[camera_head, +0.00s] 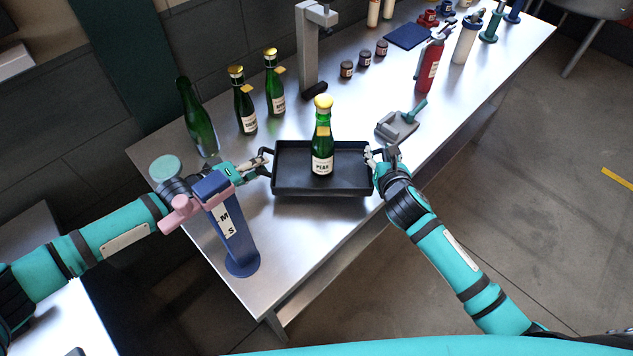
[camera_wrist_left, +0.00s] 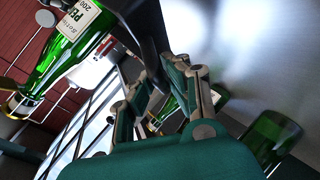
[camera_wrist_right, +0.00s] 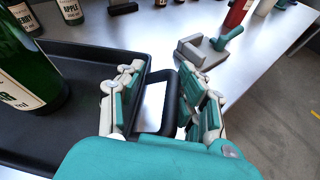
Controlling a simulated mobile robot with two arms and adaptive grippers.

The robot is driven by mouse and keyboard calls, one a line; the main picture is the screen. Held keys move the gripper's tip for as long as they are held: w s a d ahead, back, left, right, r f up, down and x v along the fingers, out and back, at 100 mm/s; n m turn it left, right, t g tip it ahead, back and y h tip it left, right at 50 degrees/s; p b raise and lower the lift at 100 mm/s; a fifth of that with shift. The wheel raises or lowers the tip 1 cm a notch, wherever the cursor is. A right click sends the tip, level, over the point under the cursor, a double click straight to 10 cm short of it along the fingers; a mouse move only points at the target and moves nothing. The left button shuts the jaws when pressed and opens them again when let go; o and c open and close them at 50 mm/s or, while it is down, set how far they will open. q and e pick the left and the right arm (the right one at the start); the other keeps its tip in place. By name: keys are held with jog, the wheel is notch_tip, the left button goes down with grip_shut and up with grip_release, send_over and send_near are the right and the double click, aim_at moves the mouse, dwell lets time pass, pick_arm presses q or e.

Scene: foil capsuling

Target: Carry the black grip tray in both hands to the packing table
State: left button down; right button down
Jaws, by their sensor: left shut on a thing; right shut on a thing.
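The black grip tray (camera_head: 290,186) is at the front of the steel table, with a loop handle at each end. A green bottle with a gold top and a "PEAR" label (camera_head: 322,150) stands upright in it. My left gripper (camera_head: 266,164) is shut on the tray's left handle; the left wrist view shows its fingers (camera_wrist_left: 172,95) close up against dark parts. My right gripper (camera_head: 373,158) is shut on the right handle (camera_wrist_right: 158,105), with its fingers on both sides of it. I cannot tell whether the tray touches the table.
The steel table (camera_head: 300,240) also holds a blue stand with a pink part (camera_head: 235,235) beside my left arm, green bottles (camera_head: 245,108) behind the tray, a grey upright device (camera_head: 309,55), a grey tool with a green handle (camera_head: 398,127) and a red bottle (camera_head: 430,65). Grey floor lies to the right.

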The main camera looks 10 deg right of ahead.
pick_arm(q)
jog(key=shift+w+a, duration=0.25)
pick_arm(e)
jog(key=shift+w+d+f, duration=0.1)
jog(key=shift+w+d, duration=0.05)
jog(key=shift+d, duration=0.25)
pick_arm(q)
jog(key=shift+f, duration=0.2)
pick_arm(e)
jog(key=shift+f, duration=0.1)
